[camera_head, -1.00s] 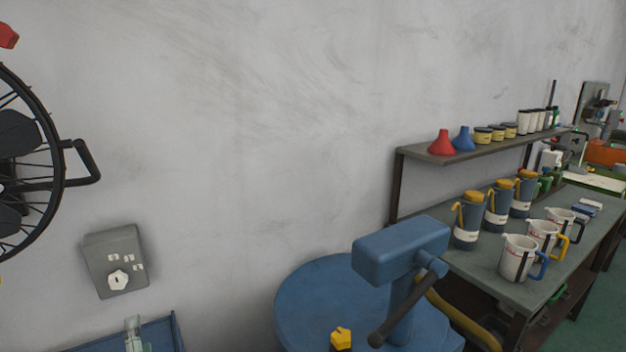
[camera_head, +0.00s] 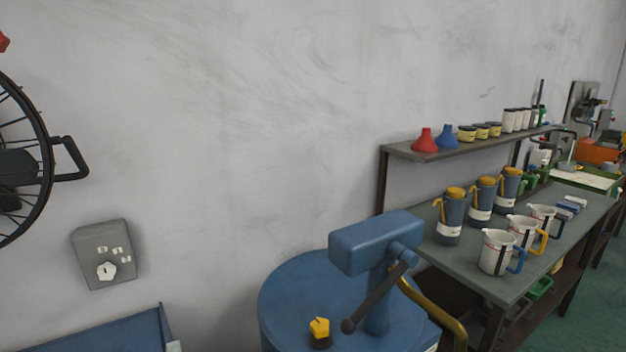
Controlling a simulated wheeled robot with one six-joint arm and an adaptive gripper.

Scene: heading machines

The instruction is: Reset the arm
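My gripper and arm are not clearly in view in the head view, so their pose and the gripper's state do not show. The view is of a grey wall with a blue drum (camera_head: 290,305) at the bottom middle. A blue pump head with a dark lever (camera_head: 375,243) stands on the drum. A small yellow cap (camera_head: 319,327) sits on the drum's top.
A workbench (camera_head: 450,258) at right holds dark jugs (camera_head: 451,220) and white measuring jugs (camera_head: 495,252). A shelf (camera_head: 407,151) above it carries red and blue funnels and small tins. A grey switch box (camera_head: 104,254), wheel (camera_head: 45,160) and blue tray (camera_head: 110,335) are at left.

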